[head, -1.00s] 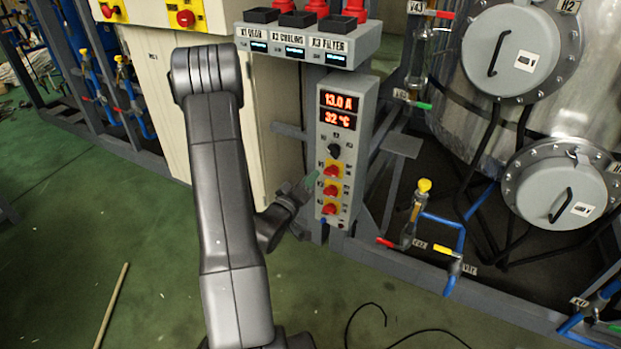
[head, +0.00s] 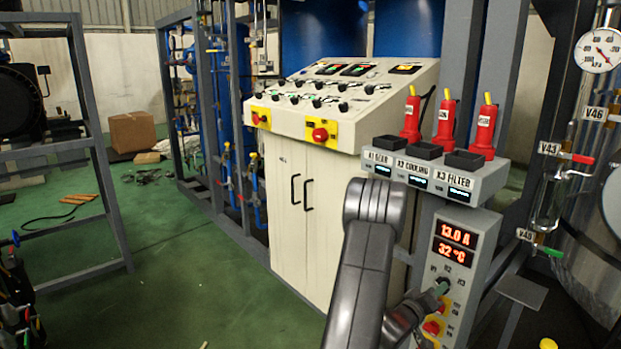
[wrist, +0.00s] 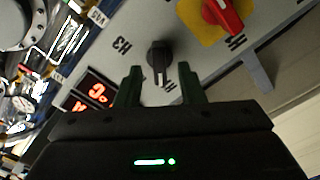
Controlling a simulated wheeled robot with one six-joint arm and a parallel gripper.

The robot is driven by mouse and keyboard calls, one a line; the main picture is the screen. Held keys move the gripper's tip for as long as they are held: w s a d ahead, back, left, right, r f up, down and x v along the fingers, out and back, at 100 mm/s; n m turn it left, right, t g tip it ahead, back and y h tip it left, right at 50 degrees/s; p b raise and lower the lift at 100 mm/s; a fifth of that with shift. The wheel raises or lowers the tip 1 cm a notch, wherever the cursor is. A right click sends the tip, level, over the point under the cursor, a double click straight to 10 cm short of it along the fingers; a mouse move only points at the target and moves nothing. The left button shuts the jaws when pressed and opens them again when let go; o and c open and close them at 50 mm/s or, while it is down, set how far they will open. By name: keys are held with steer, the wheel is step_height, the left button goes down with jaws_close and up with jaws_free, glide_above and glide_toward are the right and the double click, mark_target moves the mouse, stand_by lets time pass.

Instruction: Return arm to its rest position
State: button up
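My gripper (head: 441,287) is at the front of the grey control box (head: 483,232), just below its red display reading 13.0 A and 32 °C (head: 456,243). My arm (head: 362,265) is extended toward the box, not folded. In the wrist view, the two green fingers of my gripper (wrist: 160,78) are apart, with a clear gap. A black selector knob (wrist: 159,55) lies just ahead of that gap, and no finger visibly touches it. A red knob on a yellow plate (wrist: 222,14) is beyond, to the upper right. In the head view my gripper hides the black knob.
Above the box, a shelf (head: 437,178) carries three red bottles (head: 445,122) and black trays. A cream control cabinet (head: 315,215) stands left of my arm. A glass tube with valves (head: 552,200) is at right. Green floor (head: 165,290) is open at left.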

steer(key=shift+x, duration=0.8)
steer(key=shift+s+a, duration=0.1)
